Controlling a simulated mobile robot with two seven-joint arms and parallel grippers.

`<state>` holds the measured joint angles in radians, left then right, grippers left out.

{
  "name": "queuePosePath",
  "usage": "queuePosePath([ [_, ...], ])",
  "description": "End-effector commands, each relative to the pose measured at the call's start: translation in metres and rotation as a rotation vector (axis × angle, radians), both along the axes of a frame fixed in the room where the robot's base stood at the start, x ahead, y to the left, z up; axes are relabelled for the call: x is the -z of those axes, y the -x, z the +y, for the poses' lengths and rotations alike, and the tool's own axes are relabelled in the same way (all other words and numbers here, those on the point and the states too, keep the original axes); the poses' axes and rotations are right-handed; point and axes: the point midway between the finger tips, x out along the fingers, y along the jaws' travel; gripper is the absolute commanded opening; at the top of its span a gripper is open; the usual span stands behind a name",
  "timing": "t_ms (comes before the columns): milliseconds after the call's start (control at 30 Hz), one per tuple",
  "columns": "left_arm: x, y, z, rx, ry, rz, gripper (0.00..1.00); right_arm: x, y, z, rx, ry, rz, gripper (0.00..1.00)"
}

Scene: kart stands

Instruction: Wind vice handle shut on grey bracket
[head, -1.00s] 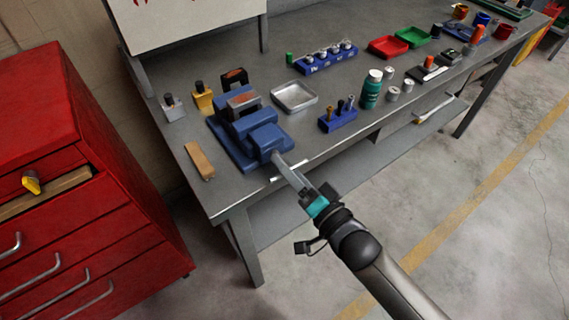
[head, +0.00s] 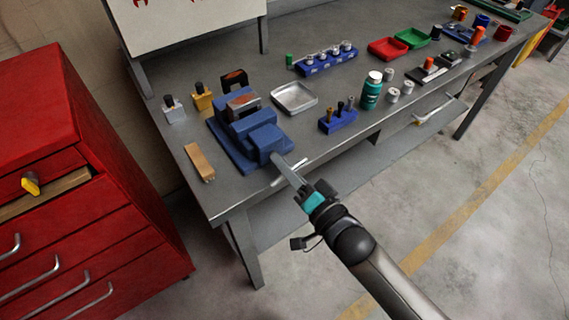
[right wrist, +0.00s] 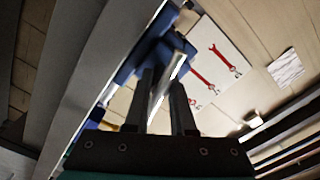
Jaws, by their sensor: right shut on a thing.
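The blue vice (head: 262,139) stands at the front left edge of the grey bench. The silver vice handle (head: 296,168) sticks out at the front, slanted up to the right. My right gripper (head: 292,177) reaches it from the front right and is shut on it. In the right wrist view the handle (right wrist: 169,78) lies between the two dark fingers (right wrist: 165,98), with the blue vice (right wrist: 150,52) behind. My left gripper is not in view.
A wooden block (head: 199,162) lies left of the vice, and a metal tray (head: 294,98) lies right of it. A blue holder (head: 338,121) and a green bottle (head: 371,91) stand farther right. A red drawer cabinet (head: 80,180) stands left of the bench.

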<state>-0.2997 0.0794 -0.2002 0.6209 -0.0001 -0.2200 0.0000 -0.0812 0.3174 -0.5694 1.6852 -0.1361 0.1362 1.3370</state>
Motion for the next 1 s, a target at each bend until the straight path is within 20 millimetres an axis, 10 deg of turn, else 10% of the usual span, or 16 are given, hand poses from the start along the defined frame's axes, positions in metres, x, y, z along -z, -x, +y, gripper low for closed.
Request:
queuePosePath([
  [1000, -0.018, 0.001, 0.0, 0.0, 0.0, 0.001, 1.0, -0.001, 0.0, 0.0, 0.001, 0.275, -0.195, 0.0],
])
